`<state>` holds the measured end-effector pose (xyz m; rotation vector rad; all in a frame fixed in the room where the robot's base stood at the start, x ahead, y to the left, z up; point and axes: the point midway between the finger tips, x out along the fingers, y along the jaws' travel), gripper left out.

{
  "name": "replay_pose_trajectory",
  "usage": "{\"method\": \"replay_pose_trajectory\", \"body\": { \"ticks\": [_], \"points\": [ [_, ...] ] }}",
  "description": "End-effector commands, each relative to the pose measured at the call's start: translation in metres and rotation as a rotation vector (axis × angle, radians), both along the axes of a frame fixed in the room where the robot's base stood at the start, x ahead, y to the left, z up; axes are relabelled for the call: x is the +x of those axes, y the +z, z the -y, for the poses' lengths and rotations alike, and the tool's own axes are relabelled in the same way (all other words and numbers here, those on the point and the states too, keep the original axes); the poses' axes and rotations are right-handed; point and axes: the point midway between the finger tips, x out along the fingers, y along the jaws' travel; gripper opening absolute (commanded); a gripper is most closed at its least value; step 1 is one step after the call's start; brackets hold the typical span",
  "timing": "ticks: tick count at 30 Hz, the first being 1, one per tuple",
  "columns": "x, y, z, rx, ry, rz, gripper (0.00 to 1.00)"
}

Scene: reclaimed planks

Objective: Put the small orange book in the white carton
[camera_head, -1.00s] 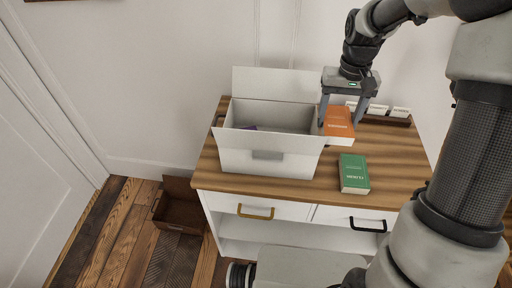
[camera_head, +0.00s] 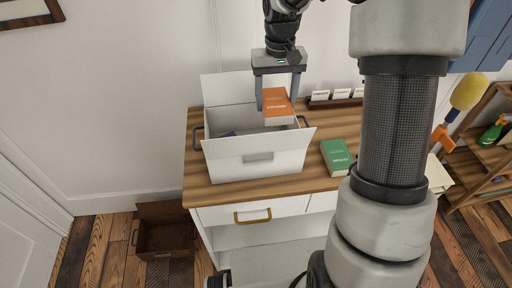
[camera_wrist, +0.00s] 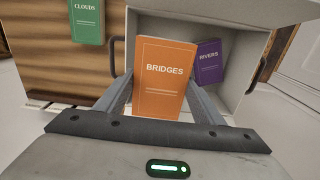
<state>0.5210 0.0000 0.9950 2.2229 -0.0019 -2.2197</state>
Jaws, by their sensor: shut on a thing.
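The small orange book (camera_head: 277,106), titled "BRIDGES" in the wrist view (camera_wrist: 164,82), is held upright between the fingers of my gripper (camera_head: 278,98). My gripper is shut on it, and both fingers show beside it in the wrist view (camera_wrist: 160,92). The white carton (camera_head: 257,160) stands open on the wooden-topped cabinet, its back flap raised. The book is over the right part of the carton's opening in the head view. A purple book (camera_wrist: 208,62), titled "RIVERS", lies inside the carton; the head view shows only a bit of it.
A green book (camera_head: 337,157) lies on the cabinet top (camera_head: 232,190) right of the carton. A dark holder with white cards (camera_head: 335,98) stands behind it. A brown open box (camera_head: 163,232) is on the floor at left, and a shelf (camera_head: 480,160) stands at right.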

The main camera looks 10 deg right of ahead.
Motion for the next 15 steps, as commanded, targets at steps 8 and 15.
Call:
{"method": "replay_pose_trajectory", "body": {
  "ticks": [8,15],
  "points": [
    [-0.001,-0.076,0.0,0.001,0.001,-0.006,0.35],
    [-0.001,-0.118,0.0,0.0,0.001,-0.003,0.35]
  ]
}}
